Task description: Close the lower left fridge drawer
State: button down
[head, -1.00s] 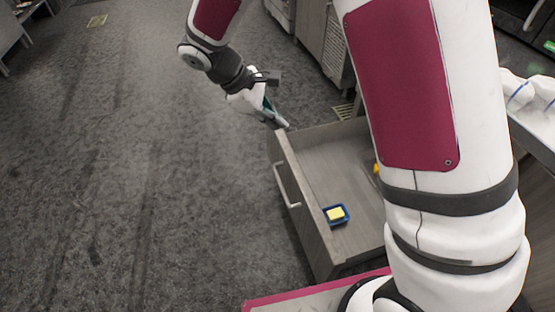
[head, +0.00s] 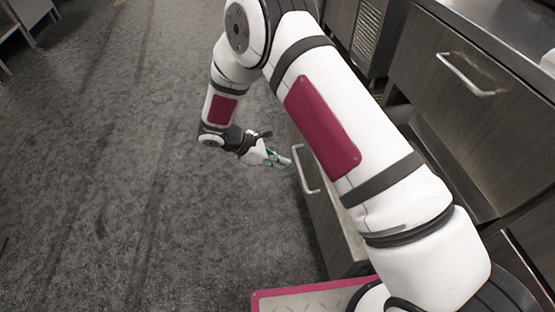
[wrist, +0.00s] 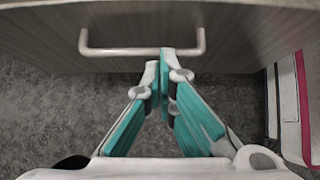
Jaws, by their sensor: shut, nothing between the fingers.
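The lower drawer stands pulled out from its cabinet; its grey wooden front (head: 322,215) faces left in the head view. Its bar handle (head: 305,170) is on that front. My arm hides most of the drawer's inside. My gripper (head: 287,162) is shut and empty, in front of the drawer front near the handle's upper end. In the wrist view the front (wrist: 230,25) fills the top, and the shut fingertips (wrist: 167,52) overlap the handle bar (wrist: 110,51) near its middle. I cannot tell whether they touch it.
A closed upper drawer (head: 465,90) with a bar handle sits under the metal counter (head: 510,30) at the right. A vented cabinet (head: 367,35) stands behind. The dark floor (head: 120,170) at the left is clear. My pink-edged base is at the bottom.

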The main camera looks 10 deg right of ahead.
aim_at(315, 170)
jog(key=d+f, duration=0.1)
jog(key=d, duration=0.1)
jog(key=d+f+b, duration=0.1)
jog(key=d, duration=0.1)
jog(key=d+f+b, duration=0.1)
jog(key=d+f, duration=0.1)
jog(key=d, duration=0.1)
jog(key=shift+w+f, duration=0.1)
jog(key=shift+w, duration=0.3)
jog(key=shift+d, duration=0.55)
jog(key=w+d, duration=0.2)
jog(key=d, duration=2)
jog(key=w+d+b, duration=0.1)
jog(key=w+d, duration=0.1)
jog(key=d, duration=2.1)
jog(key=shift+w, duration=0.25)
jog(key=shift+d, duration=0.15)
